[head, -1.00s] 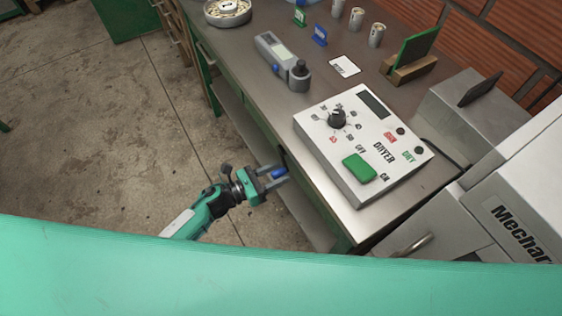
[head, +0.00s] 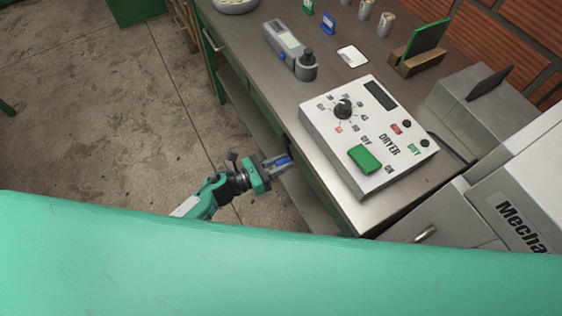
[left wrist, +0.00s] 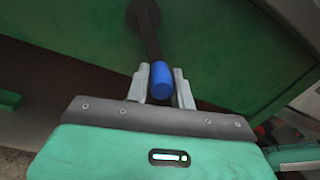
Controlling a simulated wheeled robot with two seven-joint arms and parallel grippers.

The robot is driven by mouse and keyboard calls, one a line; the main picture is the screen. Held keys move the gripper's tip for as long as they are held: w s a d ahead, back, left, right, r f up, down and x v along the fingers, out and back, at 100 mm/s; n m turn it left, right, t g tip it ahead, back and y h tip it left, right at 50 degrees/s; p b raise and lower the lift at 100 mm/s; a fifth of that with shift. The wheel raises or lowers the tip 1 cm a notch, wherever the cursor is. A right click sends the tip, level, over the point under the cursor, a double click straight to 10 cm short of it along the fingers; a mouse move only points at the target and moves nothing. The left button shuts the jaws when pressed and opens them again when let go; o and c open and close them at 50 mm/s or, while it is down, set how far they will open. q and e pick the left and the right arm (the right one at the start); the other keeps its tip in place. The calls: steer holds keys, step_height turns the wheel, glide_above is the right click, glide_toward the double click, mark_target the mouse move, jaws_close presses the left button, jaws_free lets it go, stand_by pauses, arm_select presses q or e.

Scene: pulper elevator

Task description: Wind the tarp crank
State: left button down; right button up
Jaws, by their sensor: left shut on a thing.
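The tarp crank shows in the left wrist view as a blue handle (left wrist: 161,79) on a dark crank arm (left wrist: 148,35), whose round hub is at the top, against a green panel. My left gripper (head: 282,162) is at the side of the green bench, low beside its edge. Its two fingers stand on either side of the blue handle and are shut on it. In the head view, the handle is only a small blue patch between the fingers, and the crank arm is hidden. My right gripper is not in view.
A dryer control box (head: 369,136) with a knob and a green switch sits on the bench top (head: 262,78), above the crank. A grey machine (head: 510,204) stands at the right.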

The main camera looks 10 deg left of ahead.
mark_target(285, 162)
arm_select(q)
steer(key=shift+s+d+r, duration=0.1)
steer(key=shift+d+r, duration=0.05)
steer(key=shift+r, duration=0.05)
steer(key=shift+s+d+r+n, duration=0.15)
steer(key=shift+r+n, duration=0.1)
steer(key=shift+n, duration=0.3)
steer(key=shift+s+d+r+n, duration=0.15)
steer(key=shift+r+n, duration=0.1)
steer(key=shift+n, duration=0.3)
steer(key=r+n, duration=0.1)
steer(key=n+p, duration=0.1)
steer(key=n, duration=0.1)
steer(key=shift+s+d+r+n, duration=0.2)
steer(key=shift+s+r+n, duration=0.1)
steer(key=shift+s+r, duration=0.1)
steer(key=shift+r+n+h, duration=0.2)
steer(key=shift+n+h, duration=0.1)
steer(key=shift+n, duration=0.1)
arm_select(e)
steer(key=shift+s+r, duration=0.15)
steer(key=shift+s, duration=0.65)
arm_select(q)
steer(key=shift+w, duration=0.1)
steer(key=c, duration=1.2)
jaws_free()
steer(key=shift+f, duration=0.15)
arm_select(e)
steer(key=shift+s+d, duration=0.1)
